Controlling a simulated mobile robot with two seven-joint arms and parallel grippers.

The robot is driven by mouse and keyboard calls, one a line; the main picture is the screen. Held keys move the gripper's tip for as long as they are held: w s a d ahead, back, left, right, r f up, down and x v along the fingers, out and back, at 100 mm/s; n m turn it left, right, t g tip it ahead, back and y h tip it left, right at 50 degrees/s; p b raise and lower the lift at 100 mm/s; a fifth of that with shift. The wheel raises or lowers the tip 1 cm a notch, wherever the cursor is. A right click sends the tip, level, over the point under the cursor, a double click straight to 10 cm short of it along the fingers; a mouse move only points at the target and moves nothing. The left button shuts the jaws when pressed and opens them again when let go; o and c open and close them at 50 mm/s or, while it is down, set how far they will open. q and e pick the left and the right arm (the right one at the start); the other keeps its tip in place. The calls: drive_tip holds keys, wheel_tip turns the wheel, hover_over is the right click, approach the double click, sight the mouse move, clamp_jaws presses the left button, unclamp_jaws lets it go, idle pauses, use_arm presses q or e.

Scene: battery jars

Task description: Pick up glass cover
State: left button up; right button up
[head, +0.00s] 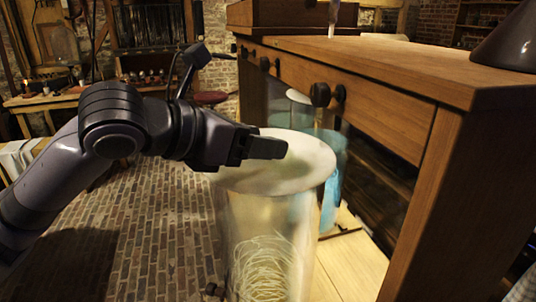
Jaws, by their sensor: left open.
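A large clear glass jar (262,225) stands at the centre, with pale coiled strands inside its lower part. A round, whitish glass cover (300,178) lies on its top. My left gripper (282,148) reaches in from the left and is over the cover's far left part. Its jaws are open, and nothing shows between them. I cannot tell whether the fingers touch the cover. The gripper and my left arm hide part of the cover's left edge. My right gripper is not in view.
A second jar with blue contents (334,165) stands just behind. A wooden desk (370,75) with dark drawer knobs rises close on the right, its corner jutting forward. A dark cone-shaped object (512,40) stands on it. The brick floor (130,225) at left is mostly clear.

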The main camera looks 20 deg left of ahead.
use_arm(q)
clamp_jaws()
drive_tip(key=shift+r, duration=0.1)
drive_tip(key=shift+r, duration=0.8)
wheel_tip(320, 180, up, 2)
drive_tip(key=shift+r, duration=0.2)
drive_tip(key=s+a+r+b, duration=0.1)
drive_tip(key=s+a, duration=0.4)
drive_tip(key=s, duration=0.2)
drive_tip(key=s+a+r+b, duration=0.1)
drive_tip(key=s+a+b, duration=0.1)
drive_tip(key=s+a, duration=0.3)
drive_tip(key=s, duration=0.3)
drive_tip(key=shift+r, duration=0.25)
